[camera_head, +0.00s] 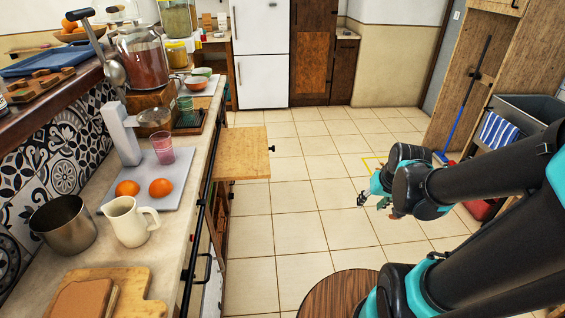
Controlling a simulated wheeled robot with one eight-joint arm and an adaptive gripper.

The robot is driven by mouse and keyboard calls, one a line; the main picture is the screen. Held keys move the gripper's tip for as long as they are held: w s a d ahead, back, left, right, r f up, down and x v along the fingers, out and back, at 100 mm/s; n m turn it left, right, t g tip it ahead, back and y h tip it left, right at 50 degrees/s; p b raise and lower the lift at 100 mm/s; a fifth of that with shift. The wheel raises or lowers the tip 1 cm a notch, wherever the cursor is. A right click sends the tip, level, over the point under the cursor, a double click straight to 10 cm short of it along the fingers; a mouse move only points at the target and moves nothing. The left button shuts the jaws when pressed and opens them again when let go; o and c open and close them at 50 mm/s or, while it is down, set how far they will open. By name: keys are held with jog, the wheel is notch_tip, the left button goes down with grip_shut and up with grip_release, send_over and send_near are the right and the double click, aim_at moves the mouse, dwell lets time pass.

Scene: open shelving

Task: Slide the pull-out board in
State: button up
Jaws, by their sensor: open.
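The pull-out board (242,152) is a flat light-wood panel. It sticks out to the right from under the counter on the left, over the tiled floor. A small dark knob (271,149) sits on its outer right edge. My gripper (372,203) is open and empty. It hangs over the floor to the right of the board and nearer to me, clearly apart from it. The board's inner end is hidden under the counter.
The counter (174,240) holds a metal pot (63,224), a white pitcher (127,222), oranges and a pink glass (163,148). A dark rail (201,205) runs along its front. A round wooden top (337,292) stands below my arm. The middle floor is clear.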

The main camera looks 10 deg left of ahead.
aim_at(216, 176)
jog(key=w+a+y, duration=0.1)
jog(key=w+a, duration=0.2)
jog(key=w+a+n+y, duration=0.1)
jog(key=w+a, duration=0.3)
jog(key=w+a+r+n, duration=0.1)
jog(key=w+a, duration=0.3)
jog(key=shift+y, duration=0.4)
grip_shut()
jog(key=w+a+f+n+g+y, duration=0.1)
jog(key=w+a, duration=0.3)
jog(key=a, duration=0.2)
jog(key=w+a+f+n+y, duration=0.1)
jog(key=w+a+y, duration=0.1)
jog(key=w+a, duration=0.35)
jog(key=a+f, duration=0.8)
jog(key=a, duration=0.2)
jog(key=shift+s+a, duration=0.15)
jog(key=shift+a, duration=0.15)
jog(key=s+a, duration=0.2)
jog(key=a, duration=0.5)
jog(key=s+a, duration=0.2)
jog(key=a, duration=0.6)
jog(key=s+a, duration=0.2)
jog(key=a, duration=0.5)
jog(key=shift+s+a, duration=0.3)
jog(key=shift+a, duration=0.1)
